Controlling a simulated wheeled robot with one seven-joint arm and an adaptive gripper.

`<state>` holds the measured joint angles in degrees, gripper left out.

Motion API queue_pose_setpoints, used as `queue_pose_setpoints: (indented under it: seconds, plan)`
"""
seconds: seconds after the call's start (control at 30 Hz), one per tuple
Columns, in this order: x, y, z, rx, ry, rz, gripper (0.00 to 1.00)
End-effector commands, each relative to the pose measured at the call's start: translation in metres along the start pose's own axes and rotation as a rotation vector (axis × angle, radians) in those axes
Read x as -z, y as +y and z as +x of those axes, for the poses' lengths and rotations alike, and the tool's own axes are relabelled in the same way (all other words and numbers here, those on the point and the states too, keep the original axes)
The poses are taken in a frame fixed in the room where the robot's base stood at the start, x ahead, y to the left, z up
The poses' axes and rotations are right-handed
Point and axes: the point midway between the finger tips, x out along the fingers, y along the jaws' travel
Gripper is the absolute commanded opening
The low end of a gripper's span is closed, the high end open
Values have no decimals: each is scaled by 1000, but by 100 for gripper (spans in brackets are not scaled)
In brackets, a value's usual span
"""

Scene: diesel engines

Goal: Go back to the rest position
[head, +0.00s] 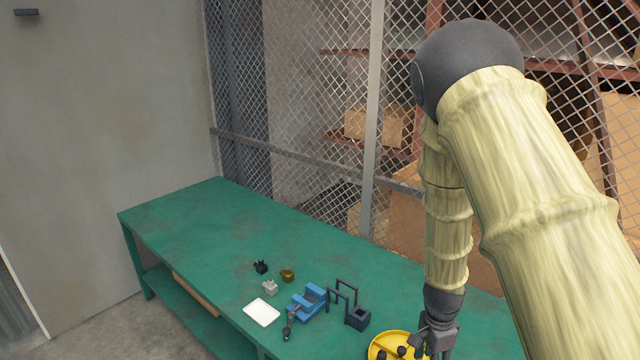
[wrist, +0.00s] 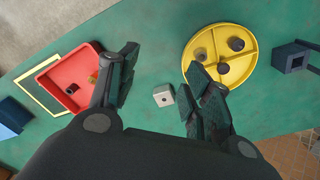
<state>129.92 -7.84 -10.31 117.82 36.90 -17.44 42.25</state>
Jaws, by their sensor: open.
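My gripper (head: 436,338) hangs from the arm over the near right part of the green bench, beside the yellow divided dish in the head view. In the wrist view my gripper (wrist: 162,62) has its two dark fingers spread wide, with nothing between them. A small pale grey block with a dark hole (wrist: 163,95) lies on the bench below, between and apart from the fingers. No rest position is marked in either view.
The green bench (head: 185,215) has clear room at its far left. The yellow dish (wrist: 247,42) holds several dark parts. A red tray (wrist: 48,72) also holds parts. A blue vise (head: 309,303), white tray (head: 262,312) and dark blue box (head: 357,318) stand nearby. A mesh fence (head: 300,120) runs behind.

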Motion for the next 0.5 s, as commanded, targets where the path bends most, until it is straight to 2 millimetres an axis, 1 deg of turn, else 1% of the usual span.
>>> queue_pose_setpoints:
  seconds: [0.03, 0.17, 0.27, 0.37, 0.4, 0.47, 0.5]
  plan:
    - [0, 8, 13, -10, 6, -21, 50]
    - [0, 26, 39, -26, 28, -97, 50]
    - [-2, 44, 63, -41, 45, -170, 50]
    - [-4, 67, 97, -63, 63, -268, 50]
    - [-6, 78, 113, -72, 69, -320, 50]
    - [-11, 98, 140, -85, 77, -410, 50]
    - [-14, 114, 158, -93, 80, -478, 50]
